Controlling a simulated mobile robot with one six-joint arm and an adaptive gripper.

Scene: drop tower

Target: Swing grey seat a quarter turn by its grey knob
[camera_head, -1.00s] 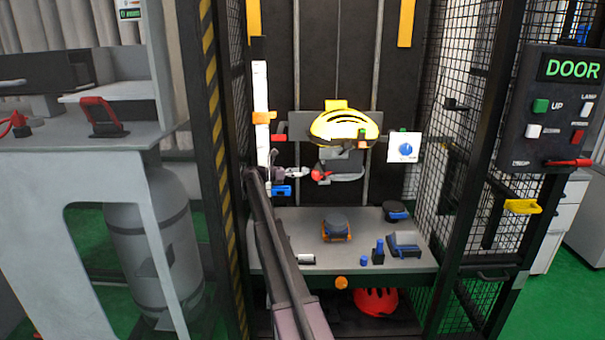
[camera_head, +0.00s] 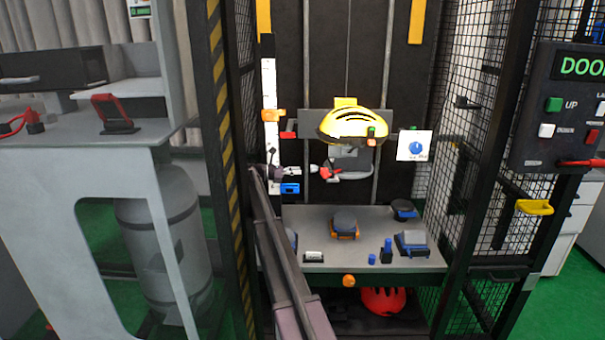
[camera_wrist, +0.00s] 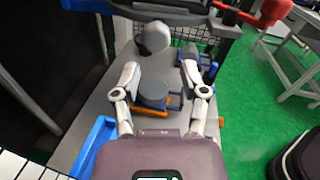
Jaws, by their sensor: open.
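My gripper (camera_head: 312,169) is open, in front of the back panel and left of the grey assembly under the yellow helmet (camera_head: 352,123). In the wrist view its two pale fingers (camera_wrist: 160,66) are spread with nothing held. A light grey rounded piece (camera_wrist: 153,37), perhaps the grey knob, shows beyond and between the fingertips, apparently apart from them. A grey curved part (camera_head: 355,174), perhaps the grey seat, hangs below the helmet. A red piece (camera_head: 327,172) is close to my fingertips. I cannot clearly tell the seat from its mount.
Below is a grey table (camera_head: 300,225) with a round dark block on an orange base (camera_head: 344,224), a blue-based block (camera_head: 404,209) and small blue pieces. A white ruler post (camera_head: 269,95) stands left. Mesh walls (camera_head: 480,110) close the right side. A red helmet (camera_head: 382,300) lies underneath.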

